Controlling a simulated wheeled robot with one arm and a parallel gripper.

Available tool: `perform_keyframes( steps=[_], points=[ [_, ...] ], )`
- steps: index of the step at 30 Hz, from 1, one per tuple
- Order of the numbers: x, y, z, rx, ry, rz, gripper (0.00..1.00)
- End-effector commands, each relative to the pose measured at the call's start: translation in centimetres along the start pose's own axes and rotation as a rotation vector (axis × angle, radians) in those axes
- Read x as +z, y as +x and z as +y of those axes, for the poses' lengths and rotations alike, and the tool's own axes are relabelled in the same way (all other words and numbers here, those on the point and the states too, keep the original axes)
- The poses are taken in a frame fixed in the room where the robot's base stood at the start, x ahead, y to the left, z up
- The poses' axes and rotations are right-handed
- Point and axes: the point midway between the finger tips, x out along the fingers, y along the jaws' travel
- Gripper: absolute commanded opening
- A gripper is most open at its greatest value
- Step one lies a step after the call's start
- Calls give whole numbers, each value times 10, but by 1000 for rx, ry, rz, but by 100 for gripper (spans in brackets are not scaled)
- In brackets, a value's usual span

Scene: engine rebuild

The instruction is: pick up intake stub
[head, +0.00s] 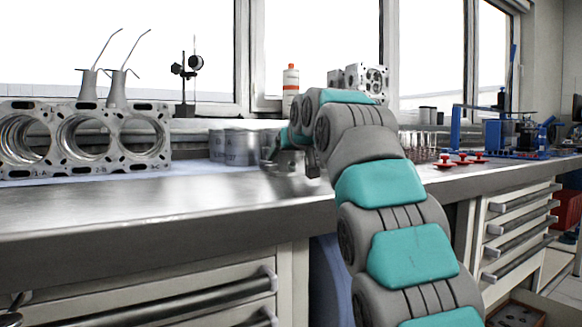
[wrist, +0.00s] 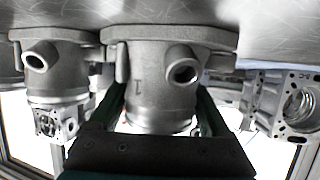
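In the wrist view, which looks upside down, a grey metal intake stub (wrist: 160,80) with a wide flange, a short side pipe and a "1" on its body stands in the middle. Its flange is against the metal bench top. My gripper (wrist: 162,98) has one dark green finger on each side of the stub's body. The fingers look apart, with a narrow gap to the stub; contact is not clear. A second, similar stub (wrist: 55,70) stands to the left. In the head view my gripper (head: 283,152) is low over the bench, partly hidden by my arm.
The bench top (head: 150,205) is clear in front. An engine block (head: 85,140) stands at the left, with grey cylinders (head: 237,147) between it and my gripper. Red parts (head: 462,160) and a blue fixture (head: 510,135) are at the right. A bottle (head: 290,85) stands behind.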

Motion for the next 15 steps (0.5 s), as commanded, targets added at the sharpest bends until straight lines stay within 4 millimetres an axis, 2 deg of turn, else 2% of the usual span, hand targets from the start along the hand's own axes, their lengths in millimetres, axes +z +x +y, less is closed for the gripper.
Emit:
perform_keyframes(
  steps=[2,15],
  points=[
    [0,0,0,0,0,0,71],
    [0,0,0,0,0,0,21]
  ],
)
